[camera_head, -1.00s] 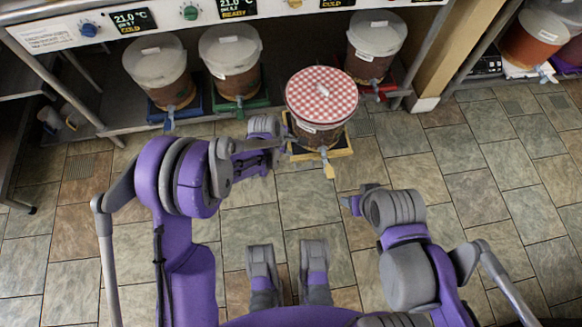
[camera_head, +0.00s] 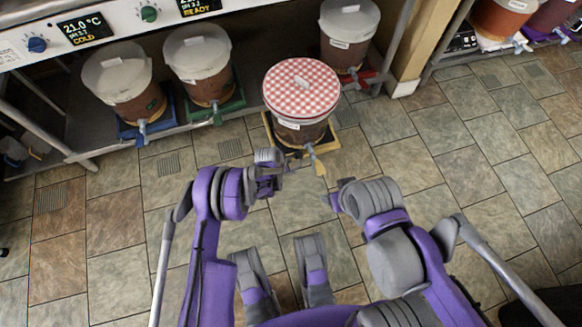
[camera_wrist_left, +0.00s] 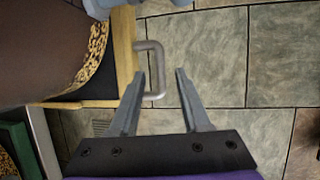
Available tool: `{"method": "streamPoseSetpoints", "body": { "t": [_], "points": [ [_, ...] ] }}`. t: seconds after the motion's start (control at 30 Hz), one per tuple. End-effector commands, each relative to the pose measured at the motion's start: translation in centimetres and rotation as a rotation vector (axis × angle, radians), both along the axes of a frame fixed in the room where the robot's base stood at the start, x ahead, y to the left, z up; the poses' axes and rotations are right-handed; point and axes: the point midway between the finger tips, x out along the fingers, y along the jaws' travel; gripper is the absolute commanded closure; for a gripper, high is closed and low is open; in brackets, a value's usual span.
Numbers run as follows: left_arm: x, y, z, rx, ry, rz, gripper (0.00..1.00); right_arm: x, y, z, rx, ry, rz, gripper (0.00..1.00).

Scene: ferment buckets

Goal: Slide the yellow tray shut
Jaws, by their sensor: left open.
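The yellow tray (camera_head: 269,131) is slid out from under the counter and carries a bucket (camera_head: 300,100) with a red-and-white checked cover. The bucket's tap hangs over the tray's front. In the left wrist view, the tray's wooden rim (camera_wrist_left: 124,45) has a grey bar handle (camera_wrist_left: 158,65). My left gripper (camera_wrist_left: 158,90) is open, its fingers to either side of the handle's near end; I see no grip. In the head view, my left gripper (camera_head: 279,166) is just in front of the tray, partly hidden. My right gripper (camera_head: 334,198) is apart from the tray; its fingers are unclear.
Buckets on a blue tray (camera_head: 130,130), a green tray (camera_head: 235,106) and a red tray (camera_head: 362,78) stand under the counter. A wooden post (camera_head: 398,55) is at the right. More jars stand on a shelf at top right. The tiled floor is clear.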

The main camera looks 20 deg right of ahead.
Motion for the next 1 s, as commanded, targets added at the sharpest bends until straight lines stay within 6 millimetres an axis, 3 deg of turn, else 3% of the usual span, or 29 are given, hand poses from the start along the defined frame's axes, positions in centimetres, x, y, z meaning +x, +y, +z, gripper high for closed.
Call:
{"method": "streamPoseSetpoints", "body": {
  "t": [0.2, 0.47, 0.5, 0.77, 1.0],
  "points": [
    [0.3, -0.7, -1.7, 0.000, 0.000, 0.000, 0.53, 0.1, 0.0, -0.3, 0.000, -0.001, 0.000, 0.39],
    [0.3, -0.7, -1.8, 0.001, 0.000, 0.000, 0.53, 0.1, 0.0, -0.3, 0.000, -0.001, 0.000, 0.39],
    [0.3, -0.7, -1.8, 0.001, 0.000, 0.000, 0.55, 0.1, 0.0, -0.3, 0.000, -0.001, 0.000, 0.39],
    [0.3, -0.7, -1.7, 0.001, 0.000, 0.000, 1.00, 0.1, 0.0, -0.3, 0.000, -0.001, 0.000, 0.39],
    [0.3, -0.7, -1.7, 0.001, 0.000, 0.000, 1.00, 0.1, 0.0, -0.3, 0.000, -0.001, 0.000, 0.39]
  ]
}}
